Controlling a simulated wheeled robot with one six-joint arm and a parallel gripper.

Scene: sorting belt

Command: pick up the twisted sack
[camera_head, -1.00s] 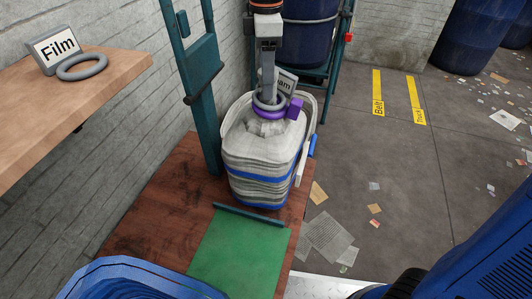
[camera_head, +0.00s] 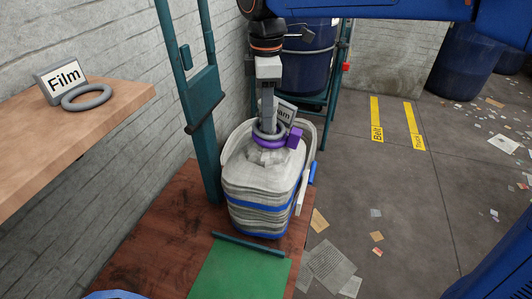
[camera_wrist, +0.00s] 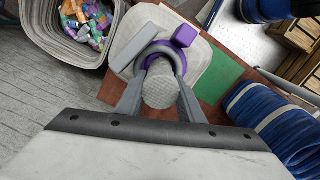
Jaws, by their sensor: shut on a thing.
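The twisted sack (camera_head: 262,185) is pale grey with layered sides and blue bands. It stands upright on the brown board in the head view, with a purple collar and a grey ring at its neck. In the wrist view its pale top (camera_wrist: 208,75) shows beyond the fingers, and the purple block (camera_wrist: 185,36) sits beside the ring. My gripper (camera_head: 268,118) comes straight down from above onto the neck. In the wrist view its two fingers (camera_wrist: 158,88) stand on either side of the grey mesh neck, shut on it. A tag ending in "am" is partly hidden behind the neck.
A green sheet (camera_head: 240,274) lies in front of the sack. A teal post (camera_head: 203,130) stands close at its left. A shelf (camera_head: 110,105) bears a Film sign and a grey ring. A bin of colourful packs (camera_wrist: 52,45) is near. Litter lies on the right floor.

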